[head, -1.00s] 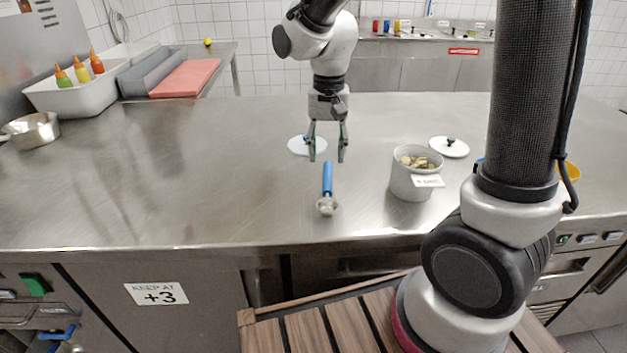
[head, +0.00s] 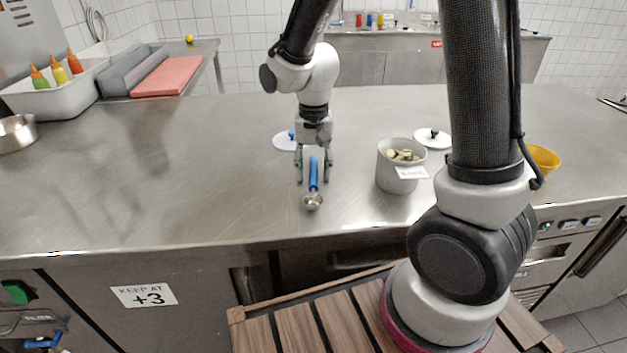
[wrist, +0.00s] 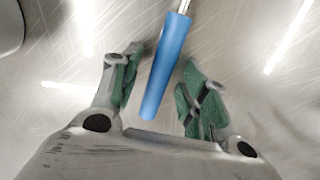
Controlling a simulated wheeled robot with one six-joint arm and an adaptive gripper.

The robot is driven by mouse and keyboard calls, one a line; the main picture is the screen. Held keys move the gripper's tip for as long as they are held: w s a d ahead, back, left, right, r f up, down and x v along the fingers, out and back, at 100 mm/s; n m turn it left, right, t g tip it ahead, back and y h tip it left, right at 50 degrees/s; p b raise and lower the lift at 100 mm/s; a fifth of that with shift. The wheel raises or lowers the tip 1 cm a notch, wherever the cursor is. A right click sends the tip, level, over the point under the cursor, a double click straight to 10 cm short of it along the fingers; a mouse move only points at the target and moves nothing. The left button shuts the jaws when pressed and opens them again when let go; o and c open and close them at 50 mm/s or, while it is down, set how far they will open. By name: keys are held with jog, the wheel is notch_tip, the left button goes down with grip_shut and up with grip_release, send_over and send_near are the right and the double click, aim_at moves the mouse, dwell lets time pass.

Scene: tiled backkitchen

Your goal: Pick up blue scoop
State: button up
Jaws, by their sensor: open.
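The blue scoop (head: 313,176) lies on the steel counter, its blue handle pointing away from me and its metal bowl towards the counter's front edge. My gripper (head: 313,181) is open and points down over the handle, one finger on each side. In the wrist view the blue handle (wrist: 166,62) runs between the two green-padded fingers of my gripper (wrist: 158,88), with a gap on both sides. The scoop's bowl is out of the wrist view.
A white tub (head: 397,170) with food pieces and a label stands right of the scoop. A white lid (head: 432,139) lies behind it, another lid (head: 284,142) behind my gripper. A yellow bowl (head: 543,158) is further right. The counter left of the scoop is clear.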

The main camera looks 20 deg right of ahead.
jog(key=shift+f, duration=0.15)
grip_shut()
